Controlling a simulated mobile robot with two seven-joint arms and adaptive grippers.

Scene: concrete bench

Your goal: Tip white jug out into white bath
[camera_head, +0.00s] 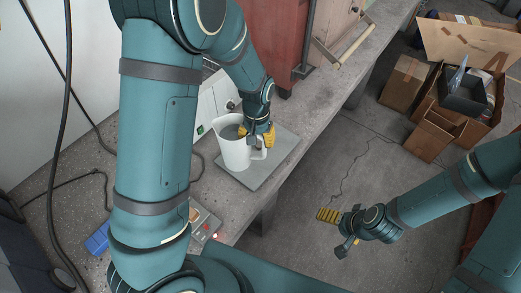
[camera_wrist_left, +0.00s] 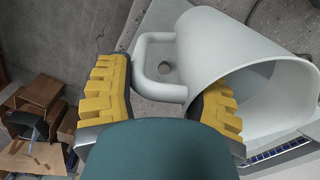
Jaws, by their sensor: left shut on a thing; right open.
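The white jug (camera_head: 235,152) stands upright over a grey slab (camera_head: 284,146) on the bench; I cannot tell whether it touches the slab. My left gripper (camera_head: 258,138) is shut on its handle. In the left wrist view, the yellow fingers sit on both sides of the handle (camera_wrist_left: 153,62), with the jug's open mouth at the right. The white bath (camera_head: 209,122) seems to be the white box with a green switch behind the jug; its top is mostly hidden by my left arm. My right gripper (camera_head: 336,231) is open and empty beyond the bench's front edge.
A red cabinet (camera_head: 272,40) stands farther along the bench. A blue item (camera_head: 97,240) and a small panel (camera_head: 203,222) lie near my left arm's base. Cables run along the left. Cardboard boxes (camera_head: 405,80) stand on the floor, with clear floor around my right gripper.

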